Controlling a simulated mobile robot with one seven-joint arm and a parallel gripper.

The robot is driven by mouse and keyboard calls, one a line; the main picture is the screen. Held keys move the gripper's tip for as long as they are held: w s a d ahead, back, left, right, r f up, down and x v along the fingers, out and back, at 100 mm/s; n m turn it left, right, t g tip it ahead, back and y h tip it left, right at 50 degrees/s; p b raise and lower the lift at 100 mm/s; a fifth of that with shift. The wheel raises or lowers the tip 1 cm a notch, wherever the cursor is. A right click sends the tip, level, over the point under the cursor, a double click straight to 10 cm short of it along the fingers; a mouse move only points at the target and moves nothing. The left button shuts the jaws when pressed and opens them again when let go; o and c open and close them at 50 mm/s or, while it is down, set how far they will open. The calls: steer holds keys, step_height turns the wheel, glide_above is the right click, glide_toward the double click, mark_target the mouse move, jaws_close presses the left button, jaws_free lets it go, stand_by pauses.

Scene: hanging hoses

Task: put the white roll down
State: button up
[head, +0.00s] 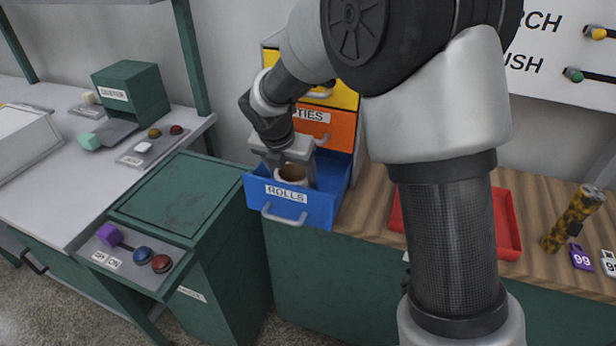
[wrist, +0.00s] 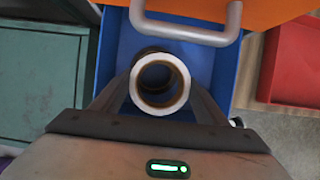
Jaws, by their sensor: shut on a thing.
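The white roll (wrist: 160,84) shows in the wrist view as a white ring with a brown inside, end-on between my gripper's two fingers. My gripper (head: 293,172) is shut on it. In the head view the roll (head: 291,173) is inside the open blue drawer (head: 286,209) labelled "ROLLS", low between the drawer walls. The blue drawer also shows around the roll in the wrist view (wrist: 200,60). Whether the roll touches the drawer floor is hidden.
An orange drawer (head: 330,126) and a yellow drawer (head: 338,95) sit above the blue one; the orange drawer's handle (wrist: 185,35) is close beyond the roll. A red tray (head: 507,225) lies on the wooden counter to the right. A green cabinet (head: 165,195) stands left.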

steer(key=d, duration=0.4)
steer(key=shift+w+d+r, duration=0.1)
steer(key=shift+w, duration=0.15)
steer(key=shift+f+b, duration=0.35)
steer(key=shift+f, duration=0.3)
steer(key=shift+a, duration=0.2)
steer(key=shift+f, duration=0.1)
steer(key=o, duration=1.1)
